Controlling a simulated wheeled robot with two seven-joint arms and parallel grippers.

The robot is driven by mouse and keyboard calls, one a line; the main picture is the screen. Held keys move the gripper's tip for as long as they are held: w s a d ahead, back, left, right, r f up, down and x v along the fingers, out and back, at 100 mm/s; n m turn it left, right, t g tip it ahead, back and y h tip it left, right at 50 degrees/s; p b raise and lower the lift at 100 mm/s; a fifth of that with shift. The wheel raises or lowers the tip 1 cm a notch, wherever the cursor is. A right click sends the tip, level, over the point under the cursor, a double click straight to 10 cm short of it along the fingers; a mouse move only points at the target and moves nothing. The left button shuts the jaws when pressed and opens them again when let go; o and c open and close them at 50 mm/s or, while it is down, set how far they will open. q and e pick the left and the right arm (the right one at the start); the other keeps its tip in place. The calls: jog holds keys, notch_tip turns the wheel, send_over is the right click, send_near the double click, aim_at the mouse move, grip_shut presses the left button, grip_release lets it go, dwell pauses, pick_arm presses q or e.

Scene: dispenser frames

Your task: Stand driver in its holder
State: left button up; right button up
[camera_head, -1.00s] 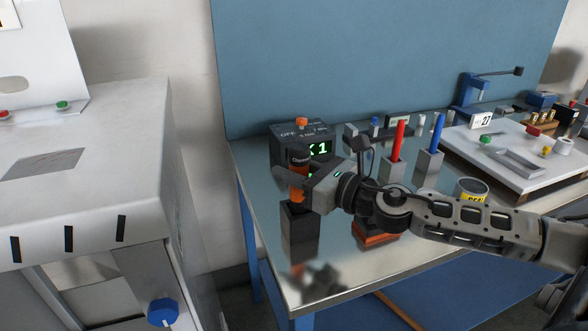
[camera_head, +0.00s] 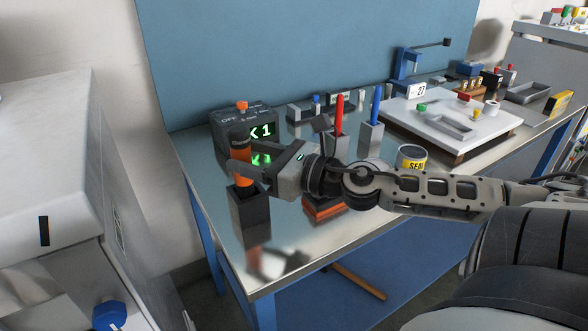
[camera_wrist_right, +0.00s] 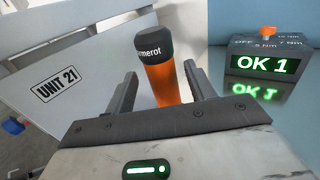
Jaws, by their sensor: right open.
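The driver (camera_head: 242,172) is orange with a black cap. It stands upright with its lower end in the dark square holder (camera_head: 250,212) near the bench's left front corner. My right gripper (camera_head: 239,156) is open, with its fingers on either side of the driver. In the right wrist view the driver (camera_wrist_right: 165,84) shows between the spread fingers of the right gripper (camera_wrist_right: 160,82), with gaps on both sides. The driver's lower end is hidden inside the holder. My left gripper is not in view.
A dark box (camera_head: 255,125) with a green "OK 1" display stands just behind the driver. Red (camera_head: 339,115) and blue (camera_head: 376,105) tools stand in grey holders to the right. An orange-and-black block (camera_head: 323,208) lies beneath my arm. A can (camera_head: 411,157) stands beyond it.

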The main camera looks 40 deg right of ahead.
jog(key=v, duration=0.8)
jog(key=shift+d, duration=0.1)
jog(key=shift+s, duration=0.15)
